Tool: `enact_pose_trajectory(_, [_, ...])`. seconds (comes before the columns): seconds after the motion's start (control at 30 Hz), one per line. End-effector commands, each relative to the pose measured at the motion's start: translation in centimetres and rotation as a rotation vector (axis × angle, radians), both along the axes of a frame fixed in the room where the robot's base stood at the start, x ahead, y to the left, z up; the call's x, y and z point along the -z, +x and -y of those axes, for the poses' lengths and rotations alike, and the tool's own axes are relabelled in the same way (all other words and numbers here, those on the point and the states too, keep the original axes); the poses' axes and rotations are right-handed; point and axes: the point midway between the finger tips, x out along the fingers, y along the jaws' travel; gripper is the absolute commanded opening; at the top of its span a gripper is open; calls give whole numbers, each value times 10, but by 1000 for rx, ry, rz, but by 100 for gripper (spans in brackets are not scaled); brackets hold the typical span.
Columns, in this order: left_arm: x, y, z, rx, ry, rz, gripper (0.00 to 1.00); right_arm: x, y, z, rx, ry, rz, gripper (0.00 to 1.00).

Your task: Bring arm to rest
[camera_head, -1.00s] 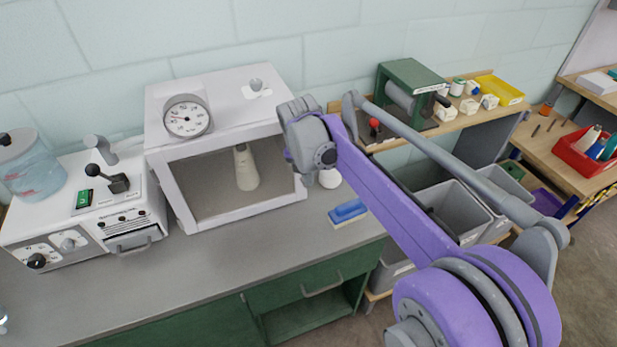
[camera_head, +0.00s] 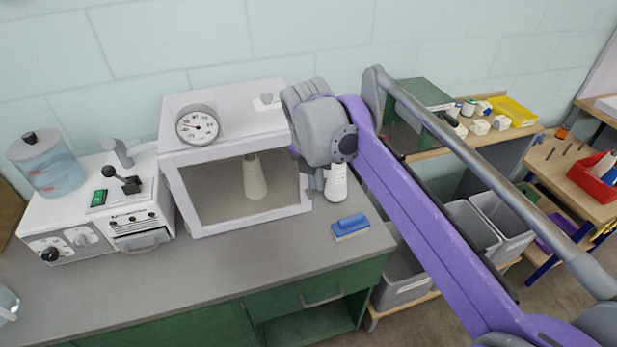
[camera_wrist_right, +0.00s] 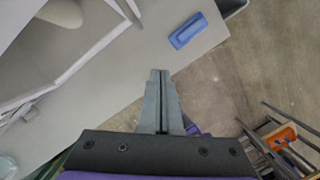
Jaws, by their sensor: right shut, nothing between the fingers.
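My right arm, purple and grey, reaches in from the lower right in the head view. Its wrist hangs over the right end of the grey bench (camera_head: 215,275), beside the white glass-fronted box (camera_head: 235,222). My right gripper (camera_wrist_right: 160,75) shows in the wrist view with its two grey fingers together and nothing between them. In the head view the fingers are mostly hidden below the wrist. A white bottle (camera_head: 337,185) stands close by the gripper there; I cannot tell whether they touch. My left gripper is not in view.
A blue brush-like block (camera_head: 351,226) lies near the bench's right edge; it also shows in the wrist view (camera_wrist_right: 188,31). A white machine with a lever (camera_head: 100,215) and a clear jar (camera_head: 48,165) stand left. Grey bins (camera_head: 503,222) sit right of the bench. The bench front is clear.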

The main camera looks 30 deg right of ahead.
Motion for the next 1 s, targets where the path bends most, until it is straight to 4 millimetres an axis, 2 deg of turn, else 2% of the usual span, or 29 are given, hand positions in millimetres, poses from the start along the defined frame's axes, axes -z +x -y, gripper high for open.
enact_pose_trajectory(0.23, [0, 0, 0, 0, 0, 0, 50, -1, -3, -2, 23, 6, 8, 0])
enact_pose_trajectory(0.37, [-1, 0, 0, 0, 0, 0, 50, 8, -16, -8, 181, 48, 60, 0])
enact_pose_trajectory(0.67, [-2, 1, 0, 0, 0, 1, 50, 63, -81, -38, 945, 297, 268, 0])
enact_pose_trajectory(1.0, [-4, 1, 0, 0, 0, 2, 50, 142, -161, -65, 1822, 657, 376, 0])
